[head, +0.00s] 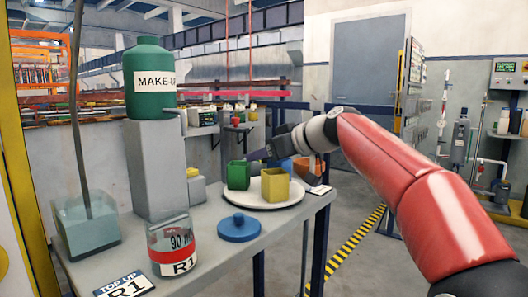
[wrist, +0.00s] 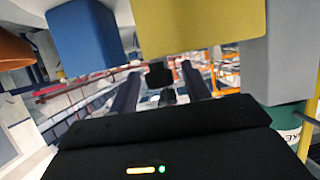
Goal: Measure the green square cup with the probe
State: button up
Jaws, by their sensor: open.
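The green square cup (head: 238,175) stands upright on the left of a round white plate (head: 262,201) in the head view. I cannot make it out in the wrist view. My gripper (head: 258,154) reaches in from the right, above and behind the cups, its tip close to the green cup's upper right; I cannot tell if they touch. In the wrist view, my gripper (wrist: 160,69) has its two dark fingers apart. A small black block (wrist: 158,76) shows between them, apart from both; I cannot tell if it is the probe. No probe is clearly identifiable.
A yellow square cup (head: 274,186), a blue cup (head: 275,162) and an orange-brown cup (head: 303,168) share the plate. A blue lid (head: 238,228), a labelled jar (head: 171,252) and a grey block (head: 154,170) under a green tank (head: 150,72) stand nearby on the table (head: 275,222).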

grip_shut()
dwell(0.3)
